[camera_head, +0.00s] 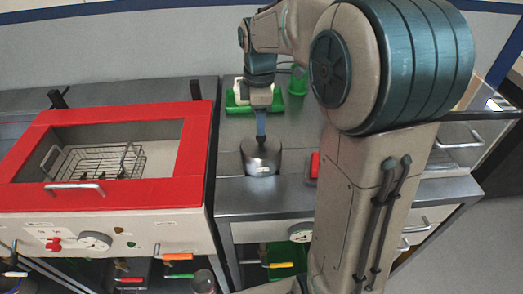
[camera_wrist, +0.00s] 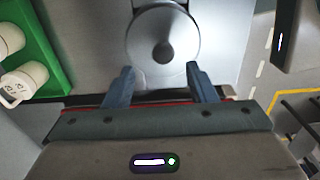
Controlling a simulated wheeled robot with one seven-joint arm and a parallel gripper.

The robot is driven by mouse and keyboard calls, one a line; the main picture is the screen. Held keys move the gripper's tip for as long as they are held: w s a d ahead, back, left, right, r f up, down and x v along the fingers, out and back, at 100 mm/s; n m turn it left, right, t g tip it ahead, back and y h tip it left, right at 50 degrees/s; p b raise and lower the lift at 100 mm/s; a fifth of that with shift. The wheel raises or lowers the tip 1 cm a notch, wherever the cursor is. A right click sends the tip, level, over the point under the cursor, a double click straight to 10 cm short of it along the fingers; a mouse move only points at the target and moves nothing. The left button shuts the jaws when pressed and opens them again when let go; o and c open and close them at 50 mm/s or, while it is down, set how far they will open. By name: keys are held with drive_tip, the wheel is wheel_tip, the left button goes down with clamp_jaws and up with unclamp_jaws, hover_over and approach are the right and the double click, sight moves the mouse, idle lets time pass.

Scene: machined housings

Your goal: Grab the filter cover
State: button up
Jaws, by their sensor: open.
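A round grey metal housing with a label on its front stands on the steel counter in the head view. Its top, which looks like the filter cover (camera_head: 261,150), is a dark disc. In the wrist view the cover (camera_wrist: 145,42) is a grey disc with a darker round knob (camera_wrist: 163,52) at its middle. My gripper (camera_head: 261,133) points down just above the cover in the head view. In the wrist view the blue fingers of my gripper (camera_wrist: 160,69) are apart with nothing between them; the knob lies beyond the fingertips. Whether they touch the cover cannot be told.
A green tray (camera_wrist: 53,50) with white cylindrical parts lies left of the housing in the wrist view. A green cup (camera_head: 298,82) stands behind. A red-framed machine (camera_head: 110,196) with a wire basket (camera_head: 100,161) is at left. A red object (camera_head: 314,165) lies right of the housing.

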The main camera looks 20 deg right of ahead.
sight(261, 150)
drive_tip(key=f, duration=0.4)
drive_tip(key=shift+s+d+f, duration=0.1)
drive_tip(key=shift+s+f, duration=0.15)
drive_tip(key=shift+f, duration=0.15)
clamp_jaws()
drive_tip(key=shift+r, duration=0.15)
